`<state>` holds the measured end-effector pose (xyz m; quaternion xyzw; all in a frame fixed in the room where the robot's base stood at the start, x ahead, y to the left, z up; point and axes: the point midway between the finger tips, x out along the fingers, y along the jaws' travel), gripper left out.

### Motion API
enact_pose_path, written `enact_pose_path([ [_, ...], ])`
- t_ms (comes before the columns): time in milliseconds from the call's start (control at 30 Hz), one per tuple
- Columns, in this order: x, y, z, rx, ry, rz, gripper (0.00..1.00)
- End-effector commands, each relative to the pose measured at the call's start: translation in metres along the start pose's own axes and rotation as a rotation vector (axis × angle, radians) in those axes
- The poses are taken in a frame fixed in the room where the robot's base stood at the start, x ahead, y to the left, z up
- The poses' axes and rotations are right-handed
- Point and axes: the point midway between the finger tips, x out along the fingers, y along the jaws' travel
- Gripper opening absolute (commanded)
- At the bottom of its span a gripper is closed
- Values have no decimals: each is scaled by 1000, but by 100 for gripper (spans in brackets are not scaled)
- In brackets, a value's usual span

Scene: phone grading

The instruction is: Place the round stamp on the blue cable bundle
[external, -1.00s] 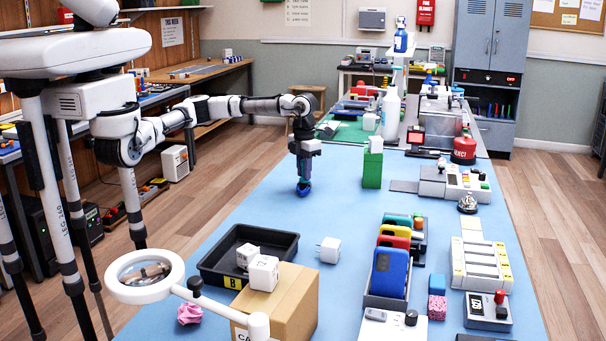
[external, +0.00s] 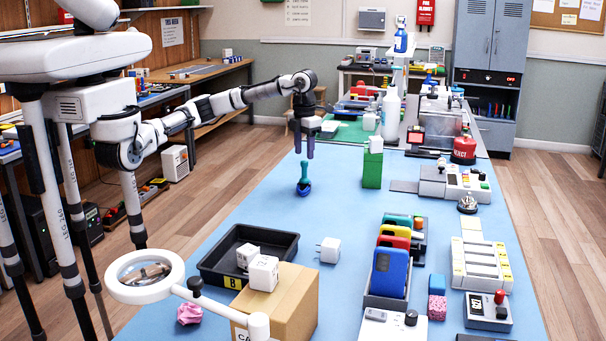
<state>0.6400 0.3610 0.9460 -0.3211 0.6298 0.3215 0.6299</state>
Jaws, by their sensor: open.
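The round stamp (external: 304,172) is a small teal piece with a knobbed handle. It stands roughly upright on the dark blue cable bundle (external: 303,189), which lies on the blue table top. The stamp's lower end appears to touch the bundle; the exact contact is too small to tell. My gripper (external: 303,156) points down just above the stamp, open and empty, its fingertips near the top of the handle.
A green block (external: 372,170) with a white charger on it stands to the right. A black tray (external: 212,266), a cardboard box (external: 295,305) and a white charger (external: 329,250) are nearer the camera. The blue table (external: 245,205) around the bundle is clear.

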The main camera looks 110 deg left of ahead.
Motion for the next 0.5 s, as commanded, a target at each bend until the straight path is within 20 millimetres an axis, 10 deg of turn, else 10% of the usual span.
enact_pose_path([
  [500,-50,0,0,1,0,0,45],
])
